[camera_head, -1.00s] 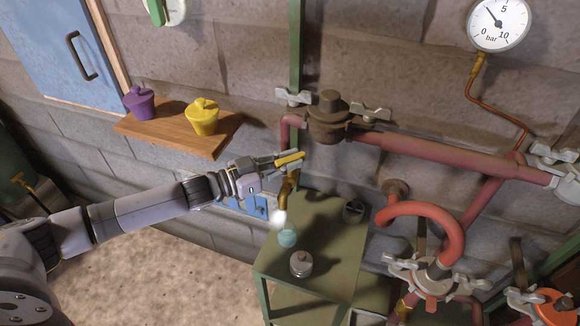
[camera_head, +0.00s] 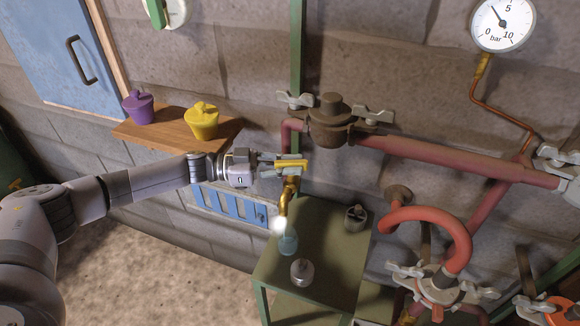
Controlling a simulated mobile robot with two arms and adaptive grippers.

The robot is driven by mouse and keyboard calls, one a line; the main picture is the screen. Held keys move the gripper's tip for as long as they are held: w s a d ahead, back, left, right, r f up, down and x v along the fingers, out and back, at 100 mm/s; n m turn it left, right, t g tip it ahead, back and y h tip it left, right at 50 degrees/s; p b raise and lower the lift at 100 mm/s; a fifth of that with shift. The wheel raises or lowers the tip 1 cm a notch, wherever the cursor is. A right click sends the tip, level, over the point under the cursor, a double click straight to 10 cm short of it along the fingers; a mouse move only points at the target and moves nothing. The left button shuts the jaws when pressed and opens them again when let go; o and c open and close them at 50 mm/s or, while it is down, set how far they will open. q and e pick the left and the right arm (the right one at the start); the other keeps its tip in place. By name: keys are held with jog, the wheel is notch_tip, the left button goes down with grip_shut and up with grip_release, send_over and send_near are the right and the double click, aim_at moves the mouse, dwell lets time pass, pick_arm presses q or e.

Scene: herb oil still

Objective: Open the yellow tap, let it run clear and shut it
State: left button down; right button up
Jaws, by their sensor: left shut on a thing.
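The yellow tap handle (camera_head: 293,162) sits on top of a brass tap (camera_head: 284,203) at the end of the red pipe. My left gripper (camera_head: 289,166) has come in from the left and is shut on this handle, which lies about level in the picture. Below the spout is a bright whitish patch (camera_head: 279,226); I cannot tell whether it is liquid or vapour. Under it a pale blue glass (camera_head: 288,243) stands on the green table (camera_head: 325,240). My right gripper is not in view.
A small metal-lidded jar (camera_head: 302,271) and a dark pot (camera_head: 355,217) stand on the table. Red pipes (camera_head: 450,160) with clamps and a pressure gauge (camera_head: 502,24) fill the right. A wooden shelf (camera_head: 165,135) holds a purple pot (camera_head: 138,106) and a yellow pot (camera_head: 202,121).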

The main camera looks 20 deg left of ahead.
pick_arm(q)
jog(key=shift+r, duration=0.1)
jog(key=c, duration=1.7)
grip_release()
jog(key=shift+d, duration=0.1)
jog(key=shift+o, duration=0.2)
jog(key=v, duration=1.2)
